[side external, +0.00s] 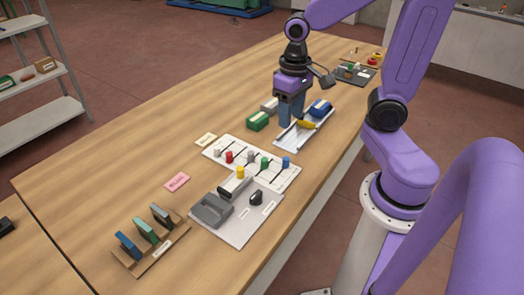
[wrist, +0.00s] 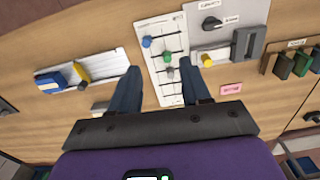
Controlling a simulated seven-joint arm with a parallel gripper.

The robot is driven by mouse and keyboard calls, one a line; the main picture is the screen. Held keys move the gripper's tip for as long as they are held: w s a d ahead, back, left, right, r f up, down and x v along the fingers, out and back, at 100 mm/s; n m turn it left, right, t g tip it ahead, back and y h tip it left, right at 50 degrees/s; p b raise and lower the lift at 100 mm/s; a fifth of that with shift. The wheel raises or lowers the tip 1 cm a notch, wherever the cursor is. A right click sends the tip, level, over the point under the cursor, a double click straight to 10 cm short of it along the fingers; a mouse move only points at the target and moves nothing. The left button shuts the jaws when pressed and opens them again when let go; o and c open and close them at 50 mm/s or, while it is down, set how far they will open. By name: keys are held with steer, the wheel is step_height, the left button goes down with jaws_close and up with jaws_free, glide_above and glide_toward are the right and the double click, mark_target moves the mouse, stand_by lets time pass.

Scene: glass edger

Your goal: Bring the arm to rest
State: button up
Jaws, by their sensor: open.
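My gripper (side external: 291,117) hangs over the wooden table (side external: 110,150) with its blue fingers pointing down, beside the white tray and the green block in the side view. In the wrist view my gripper (wrist: 162,72) shows its two fingers spread apart, with nothing between them. The white slotted board (wrist: 160,45) with coloured pegs lies beyond the fingers in that view. My purple arm reaches over the table from the right in the side view. Whether the fingertips touch anything below is hard to tell.
A white tray (side external: 318,128) holds a blue piece (side external: 320,107) and a yellow piece (side external: 305,124). A green block (side external: 257,121) is left of it. A grey control panel (side external: 240,222) and a rack (side external: 150,245) with several coloured pieces stand nearer. The table's left side is mostly clear.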

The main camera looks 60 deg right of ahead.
steer(key=s+a+n, duration=0.7)
steer(key=s+n, duration=0.5)
steer(key=n, duration=0.1)
steer(key=shift+s+a, duration=0.3)
steer(key=shift+s, duration=0.1)
stand_by(1.8)
